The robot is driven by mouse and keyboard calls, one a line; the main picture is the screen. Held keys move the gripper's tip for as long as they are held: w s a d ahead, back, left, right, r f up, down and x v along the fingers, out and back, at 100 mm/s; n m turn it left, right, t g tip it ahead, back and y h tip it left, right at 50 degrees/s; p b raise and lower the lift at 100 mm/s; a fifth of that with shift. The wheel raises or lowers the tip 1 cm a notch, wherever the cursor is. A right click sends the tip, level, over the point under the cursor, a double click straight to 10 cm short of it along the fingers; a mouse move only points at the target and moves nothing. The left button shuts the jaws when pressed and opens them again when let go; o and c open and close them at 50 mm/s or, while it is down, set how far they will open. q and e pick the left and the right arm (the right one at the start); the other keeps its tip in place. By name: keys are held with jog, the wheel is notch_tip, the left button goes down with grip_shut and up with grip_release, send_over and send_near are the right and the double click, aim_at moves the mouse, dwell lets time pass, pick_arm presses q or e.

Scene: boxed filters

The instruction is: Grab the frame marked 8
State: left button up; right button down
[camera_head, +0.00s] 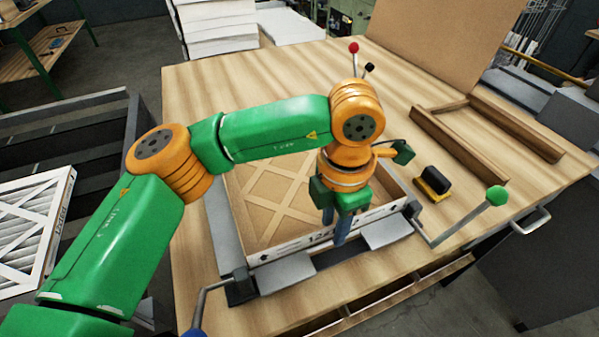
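A cardboard filter frame (262,196) with diagonal cross strips lies in a metal fixture on the wooden table. Its white front edge carries print that seems to begin with "12". I can read no 8 on anything. My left gripper (335,230) points down at the front wall of this frame, right of its middle. One blue finger shows in front of the wall and the other slightly behind and left. I cannot tell whether they touch or clamp the wall. My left arm hides the frame's back part. My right gripper is not in view.
A white pleated filter (30,230) rests in a dark rack at the left. Grey clamp plates (286,273) and a green-knobbed lever (496,196) flank the fixture's front. A black-and-yellow block (434,183) and a wooden bracket (455,140) sit to the right. The table's left strip is clear.

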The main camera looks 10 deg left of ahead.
pick_arm(q)
grip_shut()
dwell(1.2)
